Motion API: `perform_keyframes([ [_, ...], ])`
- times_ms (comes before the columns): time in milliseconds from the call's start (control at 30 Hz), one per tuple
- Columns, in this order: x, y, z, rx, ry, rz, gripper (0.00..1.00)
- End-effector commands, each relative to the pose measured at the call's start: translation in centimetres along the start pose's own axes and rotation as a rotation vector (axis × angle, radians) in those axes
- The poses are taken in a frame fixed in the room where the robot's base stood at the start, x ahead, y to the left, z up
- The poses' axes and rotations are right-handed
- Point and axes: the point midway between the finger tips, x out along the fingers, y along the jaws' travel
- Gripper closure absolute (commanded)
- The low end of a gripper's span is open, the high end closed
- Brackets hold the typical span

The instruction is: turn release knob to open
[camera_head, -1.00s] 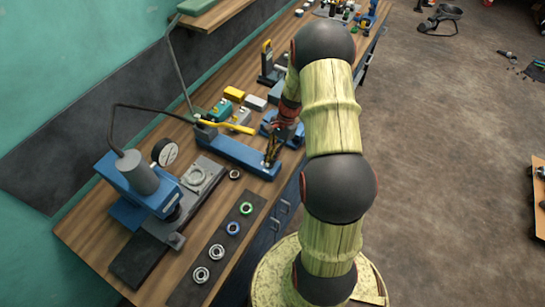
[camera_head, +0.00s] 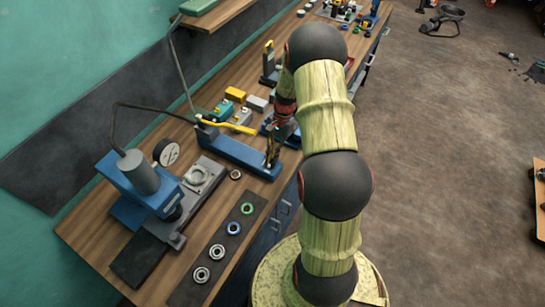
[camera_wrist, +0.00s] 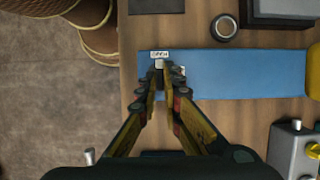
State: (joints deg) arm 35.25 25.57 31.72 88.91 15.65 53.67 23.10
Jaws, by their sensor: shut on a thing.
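A long blue hydraulic hand pump (camera_head: 235,152) with a yellow lever (camera_head: 239,127) lies on the wooden bench; its blue body (camera_wrist: 245,74) also shows in the wrist view. My gripper (camera_head: 271,160) is at the pump's near right end. In the wrist view my gripper (camera_wrist: 160,72) is shut on the release knob (camera_wrist: 159,64), of which only a small pale part shows between the fingertips. A white label reading OPEN (camera_wrist: 159,54) sits just beyond the fingertips. A second pale label is partly hidden by the right finger. The knob's turn angle cannot be told.
A blue press with a gauge (camera_head: 167,152) stands at the front left. Several bearing rings lie on a dark mat (camera_head: 215,250). Small blocks and a grey valve box (camera_wrist: 294,150) sit near the pump.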

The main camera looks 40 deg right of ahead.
Motion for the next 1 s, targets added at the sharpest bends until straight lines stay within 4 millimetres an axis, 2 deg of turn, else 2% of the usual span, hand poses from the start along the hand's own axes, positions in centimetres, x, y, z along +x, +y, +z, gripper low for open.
perform_keyframes([
  [33, -0.1, 0.0, 0.0, -0.001, 0.002, -0.001, 1.00],
  [67, -0.1, 0.0, 0.0, -0.001, 0.002, -0.001, 0.92],
  [367, 0.0, 0.0, 0.0, 0.000, 0.001, -0.001, 0.74],
  [733, -0.5, 0.0, 0.0, 0.001, 0.001, -0.001, 0.74],
  [867, -2.1, -0.1, -0.1, 0.001, 0.003, -0.003, 0.74],
  [1000, -5.0, -0.1, -0.1, 0.001, 0.004, -0.003, 0.74],
])
